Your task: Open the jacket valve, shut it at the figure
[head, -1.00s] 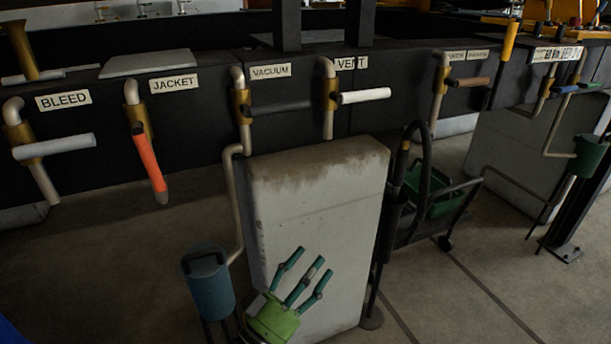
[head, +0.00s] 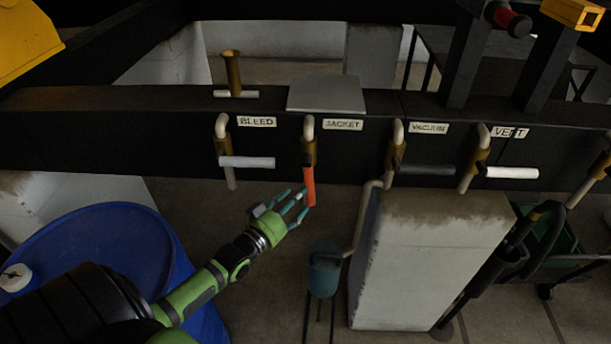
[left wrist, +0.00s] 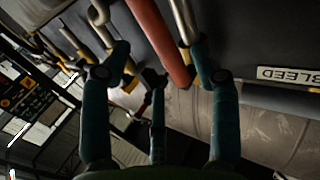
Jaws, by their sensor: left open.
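The jacket valve's orange-red handle (head: 309,186) hangs down along its brass body, below the JACKET label (head: 342,125) in the head view. My left gripper (head: 291,200) is open, with its teal fingers just left of the handle's lower part. In the left wrist view the red handle (left wrist: 158,40) runs down from the top between the spread fingers (left wrist: 160,85). Whether a finger touches it, I cannot tell. My right gripper is not in view.
The bleed valve's white handle (head: 246,162) lies level to the left. The vacuum valve's dark handle (head: 427,169) and vent valve's white handle (head: 511,172) are level to the right.

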